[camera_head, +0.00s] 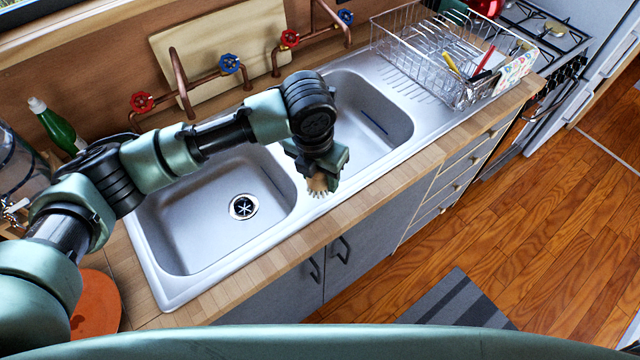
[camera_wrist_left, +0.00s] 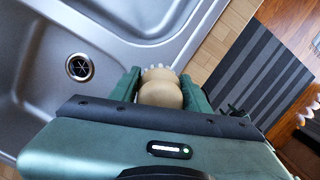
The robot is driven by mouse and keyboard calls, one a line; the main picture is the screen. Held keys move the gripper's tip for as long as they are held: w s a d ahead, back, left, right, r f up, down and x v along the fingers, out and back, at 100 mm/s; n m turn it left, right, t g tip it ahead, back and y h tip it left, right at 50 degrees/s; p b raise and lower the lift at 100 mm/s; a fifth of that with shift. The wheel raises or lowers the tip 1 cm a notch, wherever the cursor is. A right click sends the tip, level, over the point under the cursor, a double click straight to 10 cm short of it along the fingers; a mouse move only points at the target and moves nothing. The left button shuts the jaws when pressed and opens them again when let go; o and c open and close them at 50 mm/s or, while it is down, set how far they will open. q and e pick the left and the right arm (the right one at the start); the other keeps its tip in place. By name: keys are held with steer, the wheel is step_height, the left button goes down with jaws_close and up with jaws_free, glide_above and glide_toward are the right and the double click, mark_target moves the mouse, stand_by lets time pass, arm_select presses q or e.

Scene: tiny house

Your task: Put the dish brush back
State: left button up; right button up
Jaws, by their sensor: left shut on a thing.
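The dish brush (camera_head: 317,185) has a tan head with pale bristles. My left gripper (camera_head: 322,172) is shut on it and holds it above the front edge of the sink, near the divider between the two basins. In the left wrist view the brush (camera_wrist_left: 160,92) shows as a rounded tan piece between the two green fingers, with bristle tips beyond it. Most of the brush is hidden by the gripper. My right gripper is not in view.
The double sink (camera_head: 170,285) lies below my left arm. A wire dish rack (camera_head: 400,50) with utensils stands at the back right. Copper pipes with red and blue valves (camera_head: 141,102) rise behind the basins. A green bottle (camera_head: 60,130) stands at the left. The right drainboard is partly clear.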

mark_target(320, 190)
arm_select(q)
steer(key=shift+d+f, duration=0.1)
steer(key=shift+f, duration=0.45)
step_height(320, 190, down, 4)
steer(key=shift+r+p, duration=0.1)
steer(key=shift+p, duration=0.35)
steer(key=o, duration=1.4)
steer(key=shift+f, duration=0.2)
steer(key=shift+c, duration=0.2)
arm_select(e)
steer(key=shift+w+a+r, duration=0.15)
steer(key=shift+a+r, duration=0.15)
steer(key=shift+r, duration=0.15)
arm_select(q)
steer(key=r, duration=0.4)
steer(key=s+r+b, duration=0.1)
steer(key=r, duration=0.3)
steer(key=a+r+b, duration=0.1)
steer(key=r, duration=0.3)
steer(key=shift+s+r, duration=0.1)
steer(key=shift+s, duration=0.2)
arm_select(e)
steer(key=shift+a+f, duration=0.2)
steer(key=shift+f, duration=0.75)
